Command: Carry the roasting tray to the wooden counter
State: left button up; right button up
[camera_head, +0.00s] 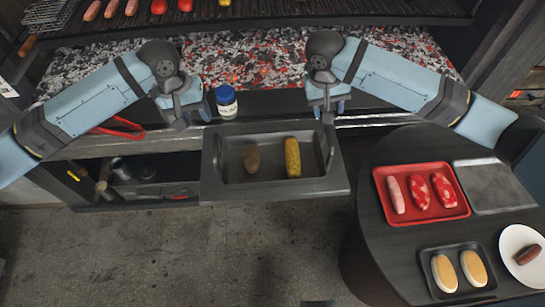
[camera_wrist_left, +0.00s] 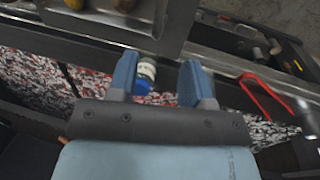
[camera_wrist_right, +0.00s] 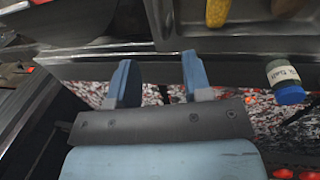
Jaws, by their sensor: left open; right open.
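The roasting tray (camera_head: 212,187) is a dark rectangular pan in the middle of the head view, in front of the grill's ledge. A brown potato (camera_head: 252,158) and a yellow corn cob (camera_head: 292,158) lie in it. My left gripper (camera_head: 182,118) is open, above the ledge near the tray's far left corner. My right gripper (camera_head: 327,112) is open near its far right corner. The tray's edge also shows in the left wrist view (camera_wrist_left: 175,28) and the right wrist view (camera_wrist_right: 230,42), beyond the open fingers. No wooden counter is clearly identifiable.
A blue-capped jar (camera_head: 226,102) stands on the ledge between my grippers, before glowing coals (camera_head: 250,65). A dark round table (camera_head: 385,235) at right holds a red tray (camera_head: 463,212), a small black tray (camera_head: 430,285) and a plate (camera_head: 510,240). Floor (camera_head: 200,260) is clear in front.

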aim_at(214, 143)
pick_arm(q)
jog(key=d+f, duration=0.1)
jog(key=f, duration=0.7)
jog(key=d+f, duration=0.1)
jog(key=f, duration=0.4)
jog(key=shift+d, duration=0.3)
pick_arm(e)
jog(key=d+f, duration=0.1)
jog(key=f, duration=0.7)
jog(key=d+f, duration=0.1)
jog(key=f, duration=0.4)
jog(key=shift+d, duration=0.3)
pick_arm(q)
grip_shut()
pick_arm(e)
grip_shut()
pick_arm(q)
jog(key=shift+r, duration=0.1)
pick_arm(e)
jog(key=shift+r, duration=0.1)
